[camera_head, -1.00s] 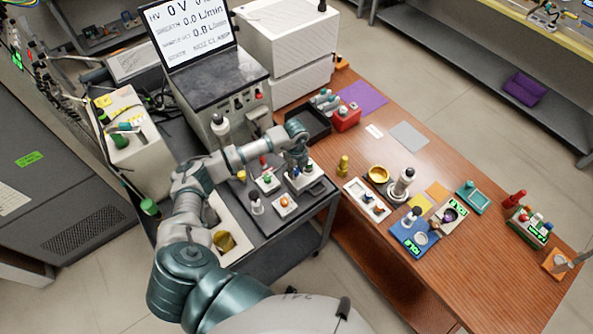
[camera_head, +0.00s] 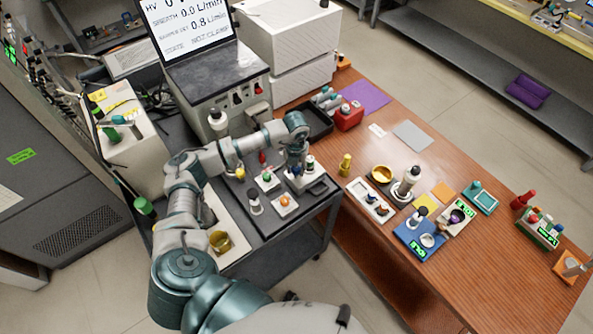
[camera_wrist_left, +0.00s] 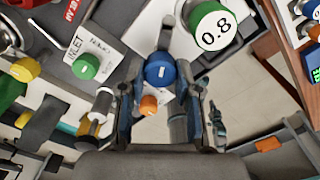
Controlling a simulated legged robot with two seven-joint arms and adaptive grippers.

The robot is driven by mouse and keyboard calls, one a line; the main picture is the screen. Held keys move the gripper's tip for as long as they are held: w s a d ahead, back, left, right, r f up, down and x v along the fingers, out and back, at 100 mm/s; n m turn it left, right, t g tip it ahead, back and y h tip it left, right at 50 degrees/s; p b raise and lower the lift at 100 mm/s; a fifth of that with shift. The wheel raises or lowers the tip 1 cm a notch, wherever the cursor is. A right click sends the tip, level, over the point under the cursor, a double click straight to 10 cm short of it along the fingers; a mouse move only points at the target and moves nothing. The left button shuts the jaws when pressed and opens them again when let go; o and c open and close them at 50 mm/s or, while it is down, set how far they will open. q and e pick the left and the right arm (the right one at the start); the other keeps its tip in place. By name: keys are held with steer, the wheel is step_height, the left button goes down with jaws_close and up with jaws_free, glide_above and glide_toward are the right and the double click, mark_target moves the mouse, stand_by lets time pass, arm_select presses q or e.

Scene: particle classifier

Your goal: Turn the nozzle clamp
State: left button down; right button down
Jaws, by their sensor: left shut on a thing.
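In the left wrist view, my left gripper (camera_wrist_left: 160,85) is shut around a round blue knob (camera_wrist_left: 160,70), with a finger on each side. No readable label marks the nozzle clamp, so I cannot tell for certain that this knob is it. The knob's lower part is hidden. My right gripper is not in view.
A green knob (camera_wrist_left: 86,66) beside an INLET label and a round 0.8 dial (camera_wrist_left: 210,25) sit close by in the wrist view. A black tray (camera_head: 308,121) and a red box (camera_head: 349,116) are behind. The wooden table (camera_head: 400,262) stands right.

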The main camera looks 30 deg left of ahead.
arm_select(q)
steer(key=m+b, duration=0.1)
steer(key=m, duration=0.2)
steer(key=m+b, duration=0.1)
steer(key=m, duration=0.1)
steer(key=shift+w+a+r+m+b, duration=0.2)
steer(key=shift+w+m+b, duration=0.1)
steer(key=shift+m, duration=0.4)
steer(key=c, duration=1.1)
jaws_free()
steer(key=shift+w+f, duration=0.15)
steer(key=shift+f, duration=0.05)
steer(key=shift+r, duration=0.1)
step_height(320, 180, up, 12)
